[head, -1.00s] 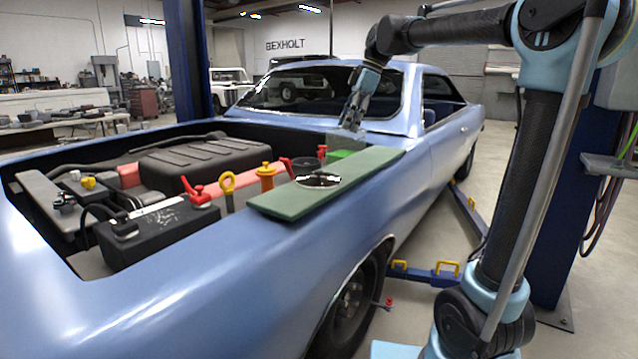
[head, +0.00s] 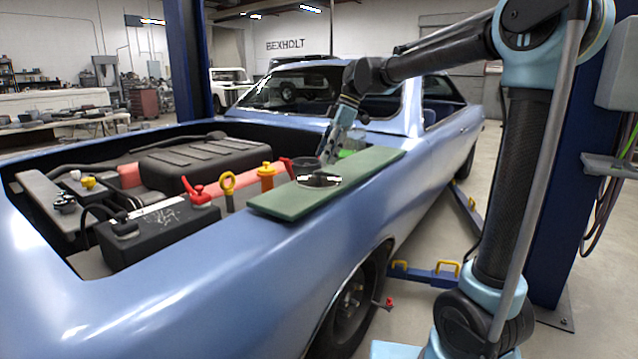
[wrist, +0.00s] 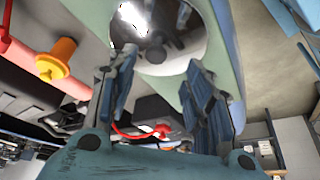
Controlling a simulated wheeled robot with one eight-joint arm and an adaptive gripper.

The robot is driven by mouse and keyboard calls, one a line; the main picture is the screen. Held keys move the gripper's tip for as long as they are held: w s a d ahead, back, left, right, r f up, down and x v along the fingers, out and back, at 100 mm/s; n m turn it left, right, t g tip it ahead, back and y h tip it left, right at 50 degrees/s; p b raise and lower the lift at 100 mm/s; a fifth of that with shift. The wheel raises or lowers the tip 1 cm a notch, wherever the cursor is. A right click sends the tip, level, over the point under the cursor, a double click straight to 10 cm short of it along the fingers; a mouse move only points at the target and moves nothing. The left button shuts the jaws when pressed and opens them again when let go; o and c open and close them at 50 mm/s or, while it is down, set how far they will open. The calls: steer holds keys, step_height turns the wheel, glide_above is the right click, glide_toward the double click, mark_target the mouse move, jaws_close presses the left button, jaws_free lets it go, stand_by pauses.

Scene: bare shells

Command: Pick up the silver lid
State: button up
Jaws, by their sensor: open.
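The silver lid (head: 318,181) is a round, mirror-like disc lying flat on the green board (head: 282,205) along the car's fender. In the wrist view the lid (wrist: 175,28) fills the top middle and reflects its surroundings. My gripper (head: 329,160) is just above and behind the lid, tilted downward. In the wrist view my gripper (wrist: 159,68) is open, its two fingers apart with nothing held between them. The fingertips appear close to the lid's edge; I cannot tell whether they touch it.
A dark cup-like thing (head: 304,167) stands beside the lid, partly hidden. Orange (head: 267,177), yellow (head: 229,184) and red (head: 199,192) engine fittings stand to the left. The board's near end is clear.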

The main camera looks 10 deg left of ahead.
mark_target(319, 176)
steer(key=shift+w+x, duration=0.2)
steer(key=shift+x, duration=1.2)
steer(key=shift+w+x, duration=0.25)
steer(key=shift+x, duration=1.15)
steer(key=shift+a, duration=0.2)
jaws_close()
